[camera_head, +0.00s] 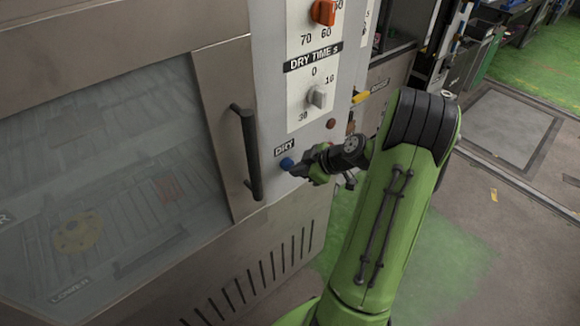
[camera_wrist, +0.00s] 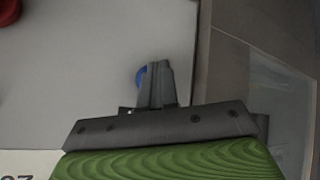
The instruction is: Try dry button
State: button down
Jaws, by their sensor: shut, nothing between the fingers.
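The blue dry button (camera_head: 287,163) sits on the light grey panel under a black "DRY" label (camera_head: 284,147), right of the dark door handle. My gripper (camera_head: 296,168) is shut and empty, with its fingertips right at the button from the right side. In the wrist view the closed fingers (camera_wrist: 158,82) cover most of the blue button (camera_wrist: 140,77), and only its left edge shows. I cannot tell whether the tips touch it or whether it is pressed in.
A black vertical handle (camera_head: 247,152) on the windowed door stands just left of the button. Above are the grey dry time knob (camera_head: 317,96) and an orange knob (camera_head: 323,11). A reddish-brown button (camera_head: 331,124) and a yellow part (camera_head: 361,97) lie up and right. Open floor is at the right.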

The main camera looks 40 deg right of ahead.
jog(key=shift+w, duration=0.25)
jog(key=shift+s, duration=0.1)
dwell(0.3)
jog(key=shift+s+b, duration=0.55)
jog(key=shift+s, duration=0.2)
jog(key=shift+s, duration=0.1)
jog(key=s+b, duration=0.2)
jog(key=s, duration=0.3)
jog(key=shift+w, duration=0.1)
dwell(0.6)
